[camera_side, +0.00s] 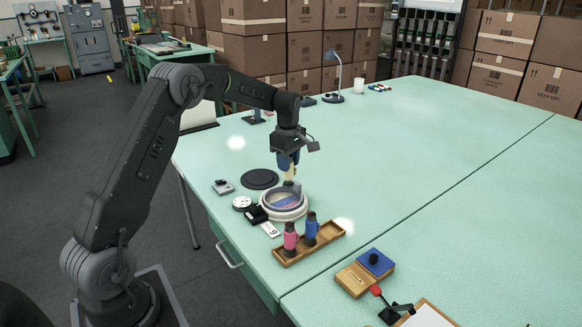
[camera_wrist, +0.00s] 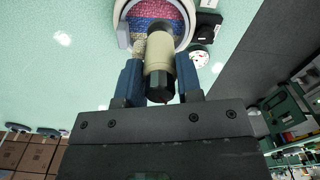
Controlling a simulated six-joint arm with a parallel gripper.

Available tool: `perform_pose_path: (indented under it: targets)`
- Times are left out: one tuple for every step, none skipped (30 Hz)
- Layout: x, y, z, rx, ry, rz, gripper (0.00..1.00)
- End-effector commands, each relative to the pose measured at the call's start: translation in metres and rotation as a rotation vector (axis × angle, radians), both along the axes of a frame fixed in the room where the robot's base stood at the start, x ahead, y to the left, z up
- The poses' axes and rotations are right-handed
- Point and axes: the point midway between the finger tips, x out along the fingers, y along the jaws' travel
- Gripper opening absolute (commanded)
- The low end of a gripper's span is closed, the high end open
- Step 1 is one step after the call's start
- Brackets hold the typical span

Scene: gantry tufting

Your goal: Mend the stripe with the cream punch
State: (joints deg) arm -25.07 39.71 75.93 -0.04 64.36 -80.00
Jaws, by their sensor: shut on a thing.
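My gripper (camera_side: 288,160) is shut on the cream punch (camera_side: 289,175), held roughly upright over the round hoop (camera_side: 284,212). In the wrist view the cream punch (camera_wrist: 158,55), with a dark cap, sits between my blue fingers (camera_wrist: 158,82). The punch's lower end is at the far part of the hoop in the side view. I cannot tell whether its tip touches the cloth. The stripe's damaged part cannot be made out.
A wooden tray (camera_side: 328,238) holds a pink punch (camera_side: 290,236) and a blue punch (camera_side: 312,228) near the hoop. A black disc (camera_side: 260,179) and small black-and-white items lie left of it. A wooden block with a blue pad (camera_side: 375,263) stands at front right.

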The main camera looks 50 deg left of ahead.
Motion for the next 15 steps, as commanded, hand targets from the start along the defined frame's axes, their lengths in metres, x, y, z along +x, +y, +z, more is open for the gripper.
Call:
perform_pose_path:
  targets:
    - [0.005, 0.016, -0.005, 0.0, 0.0, 0.006, 0.14]
    - [0.008, 0.023, -0.006, -0.001, 0.0, 0.004, 0.14]
    - [0.011, 0.033, -0.009, -0.001, 0.0, 0.005, 0.14]
    - [0.013, 0.04, -0.011, -0.001, 0.0, 0.004, 0.14]
    - [0.014, 0.046, -0.012, -0.001, 0.0, 0.003, 0.14]
    - [0.016, 0.053, -0.014, -0.001, 0.001, 0.003, 0.14]
    - [0.017, 0.057, -0.015, -0.001, -0.001, 0.003, 0.14]
    - [0.018, 0.061, -0.016, -0.001, -0.001, 0.002, 0.14]
    - [0.018, 0.065, -0.018, -0.001, 0.0, 0.001, 0.14]
    - [0.019, 0.066, -0.018, -0.001, 0.0, 0.001, 0.14]
    - [0.019, 0.068, -0.019, -0.001, 0.0, 0.0, 0.14]
    - [0.019, 0.069, -0.021, -0.001, 0.0, 0.0, 0.14]
    - [0.019, 0.069, -0.023, -0.001, 0.0, 0.0, 0.14]
    - [0.019, 0.07, -0.024, -0.001, 0.0, 0.0, 0.14]
    - [0.019, 0.07, -0.027, -0.001, 0.001, 0.0, 0.14]
